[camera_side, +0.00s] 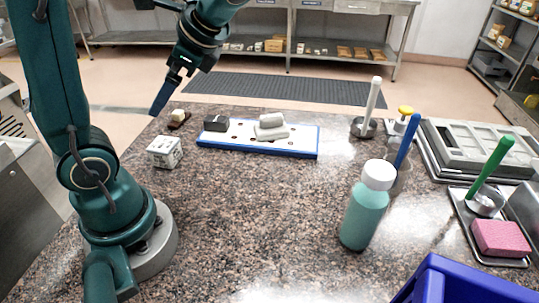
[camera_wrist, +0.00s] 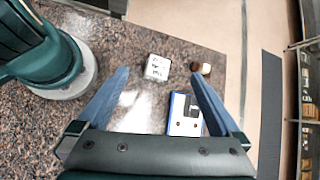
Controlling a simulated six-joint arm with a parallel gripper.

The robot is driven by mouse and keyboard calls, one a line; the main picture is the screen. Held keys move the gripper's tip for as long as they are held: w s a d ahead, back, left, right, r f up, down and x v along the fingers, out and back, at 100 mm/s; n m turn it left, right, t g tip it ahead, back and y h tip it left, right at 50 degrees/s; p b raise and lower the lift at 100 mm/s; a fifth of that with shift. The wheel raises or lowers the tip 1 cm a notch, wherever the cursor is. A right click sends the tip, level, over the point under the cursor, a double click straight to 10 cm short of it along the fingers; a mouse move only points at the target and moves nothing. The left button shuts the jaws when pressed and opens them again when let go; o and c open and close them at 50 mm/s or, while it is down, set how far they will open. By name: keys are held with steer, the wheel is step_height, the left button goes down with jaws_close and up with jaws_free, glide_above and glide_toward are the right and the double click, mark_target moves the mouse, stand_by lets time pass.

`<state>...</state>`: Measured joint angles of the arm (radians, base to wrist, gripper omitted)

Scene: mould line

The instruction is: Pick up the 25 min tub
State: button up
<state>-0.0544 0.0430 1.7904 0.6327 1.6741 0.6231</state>
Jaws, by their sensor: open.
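I cannot read a "25 min" label anywhere. Three small cups with sticks stand at the right in the side view: one with a white stick (camera_side: 363,128), one with a blue stick (camera_side: 403,180) partly behind a bottle, and one with a green stick (camera_side: 485,204) on a metal tray. My gripper (camera_side: 160,100) is open and empty, raised above the far left of the counter, well away from the cups. In the wrist view its two blue fingers (camera_wrist: 158,76) are spread wide, and no cup shows there.
A white cube with dark print (camera_side: 164,153) and a small brown brush-like thing (camera_side: 179,118) lie near my gripper. A blue-edged white board (camera_side: 305,142) holds blocks. A green bottle (camera_side: 365,212), pink sponge (camera_side: 501,238) and blue bin (camera_side: 455,285) stand right. The middle counter is clear.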

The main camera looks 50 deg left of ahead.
mark_target(175, 148)
steer(key=a+r+m+g+y, duration=0.1)
steer(key=a+m+g+y, duration=0.2)
steer(key=a+g, duration=0.15)
steer(key=f, duration=1.8)
steer(key=shift+w+a, duration=0.2)
steer(key=shift+w, duration=0.15)
steer(key=shift+x, duration=2.45)
steer(key=c, duration=1.4)
